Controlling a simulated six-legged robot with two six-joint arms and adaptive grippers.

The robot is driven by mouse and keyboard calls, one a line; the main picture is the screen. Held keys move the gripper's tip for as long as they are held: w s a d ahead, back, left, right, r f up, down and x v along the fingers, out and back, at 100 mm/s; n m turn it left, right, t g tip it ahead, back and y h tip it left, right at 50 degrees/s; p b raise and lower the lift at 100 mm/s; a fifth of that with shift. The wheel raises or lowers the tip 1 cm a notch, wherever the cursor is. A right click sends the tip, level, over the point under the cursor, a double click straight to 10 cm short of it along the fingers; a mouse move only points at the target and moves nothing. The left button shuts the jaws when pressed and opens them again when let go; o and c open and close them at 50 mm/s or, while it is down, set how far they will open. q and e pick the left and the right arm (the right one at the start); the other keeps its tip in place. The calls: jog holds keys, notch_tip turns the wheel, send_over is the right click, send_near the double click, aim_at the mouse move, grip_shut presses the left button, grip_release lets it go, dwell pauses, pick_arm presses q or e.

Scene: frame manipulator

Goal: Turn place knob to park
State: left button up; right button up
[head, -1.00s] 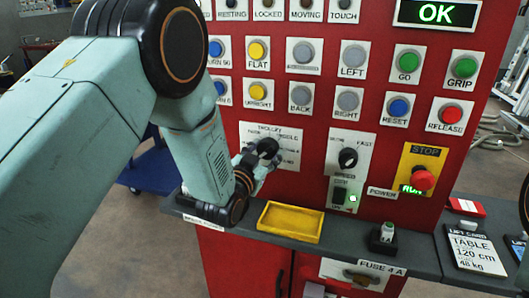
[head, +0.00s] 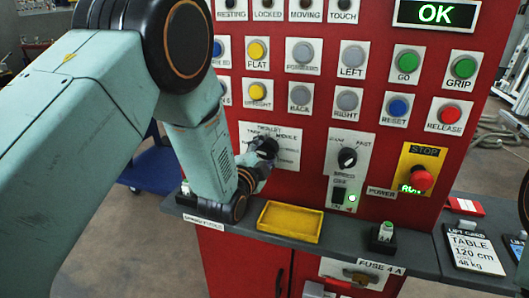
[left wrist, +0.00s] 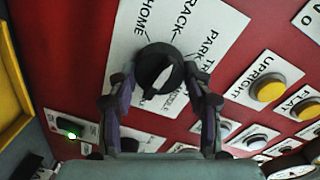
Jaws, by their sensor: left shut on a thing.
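The place knob (head: 267,147) is a round black knob on a white label plate on the red panel. In the left wrist view the knob (left wrist: 154,62) has a white pointer mark, and the words HOME, RACK and PARK are printed around it. I cannot tell which word the mark points at. My left gripper (head: 261,161) is at the knob, and in the left wrist view its two fingers (left wrist: 160,80) are shut on the knob from both sides. Part of the plate's lettering is hidden by the fingers. My right gripper is not in view.
A speed knob (head: 348,158) and a lit green lamp (head: 352,198) sit to the right. A red stop button (head: 422,180) is further right. A yellow tray (head: 262,226) stands on the grey ledge (head: 345,248) below. Several push buttons fill the panel above.

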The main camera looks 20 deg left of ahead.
pick_arm(q)
jog(key=m, duration=0.4)
jog(key=shift+w+r, duration=0.1)
jog(key=shift+r, duration=0.15)
jog(key=shift+m+y, duration=0.3)
jog(key=shift+m, duration=1)
jog(key=o, duration=1.2)
jog(key=shift+f+b, duration=0.15)
jog(key=shift+b, duration=0.15)
jog(key=shift+c, duration=0.2)
